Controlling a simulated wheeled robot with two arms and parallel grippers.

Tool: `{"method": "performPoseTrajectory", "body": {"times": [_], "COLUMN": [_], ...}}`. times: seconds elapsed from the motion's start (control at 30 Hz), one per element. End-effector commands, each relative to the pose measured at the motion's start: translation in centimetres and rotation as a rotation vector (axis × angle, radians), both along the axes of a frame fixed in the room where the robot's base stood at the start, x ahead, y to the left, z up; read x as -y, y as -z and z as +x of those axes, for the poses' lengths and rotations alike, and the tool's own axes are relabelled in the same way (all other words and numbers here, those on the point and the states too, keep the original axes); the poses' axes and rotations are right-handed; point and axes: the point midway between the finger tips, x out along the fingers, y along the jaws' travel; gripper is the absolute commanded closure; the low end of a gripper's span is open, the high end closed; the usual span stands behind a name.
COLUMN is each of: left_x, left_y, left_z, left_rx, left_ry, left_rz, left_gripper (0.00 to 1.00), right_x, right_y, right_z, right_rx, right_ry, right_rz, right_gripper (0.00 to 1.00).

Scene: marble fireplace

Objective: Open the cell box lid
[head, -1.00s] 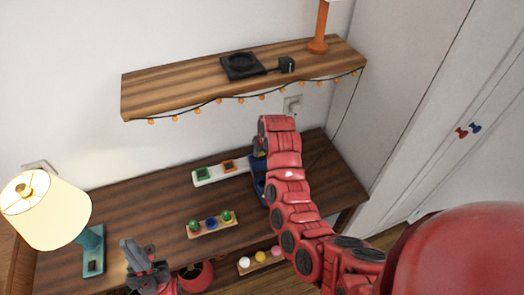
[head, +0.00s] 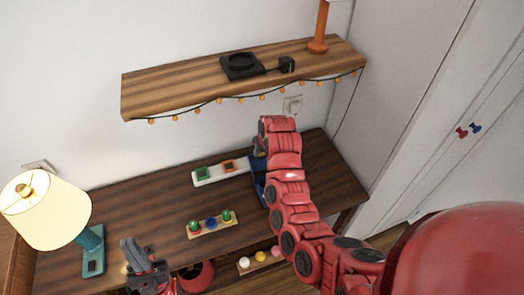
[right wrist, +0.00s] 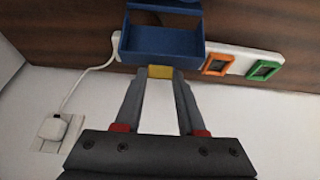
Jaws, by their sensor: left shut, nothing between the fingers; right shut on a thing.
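The blue cell box (right wrist: 161,42) is at the top of the right wrist view, with a recess framed by blue walls. In the head view only a strip of it (head: 258,187) shows beside my right arm, which hides the rest. My right gripper (right wrist: 160,76) is shut on a small yellow tab (right wrist: 160,72) at the box's near edge. I cannot tell clearly how far the lid is raised. My left gripper (head: 130,246) is shut and empty at the lower left, apart from the box.
A white strip with green and orange squares (head: 206,176) lies beside the box. A wooden holder with coloured balls (head: 211,224) is in front. A lamp (head: 46,210) stands at left. A shelf (head: 190,88) hangs above, and a wall socket (right wrist: 55,128) has a cable.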

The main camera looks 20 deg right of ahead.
Motion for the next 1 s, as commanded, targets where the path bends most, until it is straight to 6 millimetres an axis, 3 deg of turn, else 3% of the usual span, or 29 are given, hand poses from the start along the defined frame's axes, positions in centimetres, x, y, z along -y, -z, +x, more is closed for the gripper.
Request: {"method": "performPoseTrajectory", "body": {"times": [0.43,0.87,0.9,1.0], "left_x": [0.0,0.0,0.0,0.0], "left_y": [2.5,2.7,2.7,2.7], "left_z": [0.0,0.0,0.0,0.0], "left_rx": [0.0,0.0,0.0,0.0], "left_ry": [0.0,0.0,0.0,0.0], "left_rz": [0.0,0.0,0.0,0.0], "left_gripper": [1.0,1.0,1.0,1.0], "right_x": [0.0,0.1,0.1,0.1], "right_y": [-0.1,-0.6,-0.5,-0.6], "right_z": [-1.7,-2.0,-2.0,-2.0], "right_rx": [0.182,0.213,0.213,0.213], "right_ry": [0.001,-0.001,-0.001,-0.001], "right_rz": [0.015,0.013,0.013,0.013], "right_gripper": [1.0,1.0,0.57,0.39]}}
